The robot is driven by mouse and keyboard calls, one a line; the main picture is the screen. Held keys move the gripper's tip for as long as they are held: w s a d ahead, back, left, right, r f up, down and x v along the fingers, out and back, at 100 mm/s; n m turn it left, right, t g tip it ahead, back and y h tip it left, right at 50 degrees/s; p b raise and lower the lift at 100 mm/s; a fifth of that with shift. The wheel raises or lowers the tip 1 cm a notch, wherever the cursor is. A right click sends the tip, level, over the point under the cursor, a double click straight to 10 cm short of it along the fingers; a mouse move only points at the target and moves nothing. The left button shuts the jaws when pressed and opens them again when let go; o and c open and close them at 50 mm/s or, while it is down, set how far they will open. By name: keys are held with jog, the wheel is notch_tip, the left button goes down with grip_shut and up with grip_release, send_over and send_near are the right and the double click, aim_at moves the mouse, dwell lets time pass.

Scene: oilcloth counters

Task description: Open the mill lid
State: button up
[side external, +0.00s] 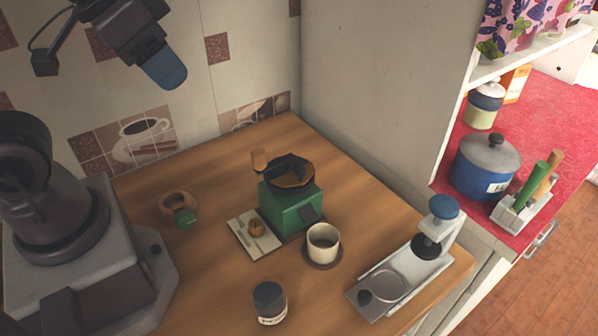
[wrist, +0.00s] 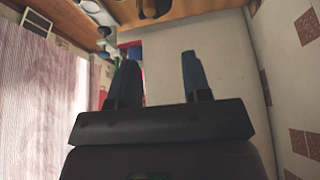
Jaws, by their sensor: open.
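The mill (side external: 290,208) is a green box standing upright near the middle of the wooden counter in the side view. On its top is a dark-rimmed, brownish round part (side external: 291,178), and a dark crank with a wooden knob (side external: 259,160) reaches to the left. I cannot tell for sure which part of the top is the lid. My gripper (side external: 165,70) is high at the upper left, well away from the mill. In the wrist view its two blue fingers (wrist: 159,60) are apart with nothing between them. The mill is not clearly identifiable in the wrist view.
A cup (side external: 323,242) on a dark coaster stands just right of the mill. A pale tray (side external: 243,240) with a wooden knob piece lies left. A wooden ring (side external: 178,205), a dark-lidded jar (side external: 269,302) and a metal press-like device (side external: 405,270) surround it. The tiled wall is behind.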

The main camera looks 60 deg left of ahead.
jog(key=w+d+f+m+g+y, duration=0.2)
jog(key=w+d+f+m+g, duration=0.25)
jog(key=d+f+m, duration=0.35)
jog(key=m+t+y, duration=0.5)
jog(key=m+y, duration=0.6)
jog(key=m, duration=0.3)
send_near(301, 171)
jog(key=shift+g, duration=0.25)
jog(key=x, duration=0.8)
jog(key=shift+w+a, duration=0.15)
jog(key=shift+w, duration=0.05)
jog(key=shift+c, duration=0.3)
grip_shut()
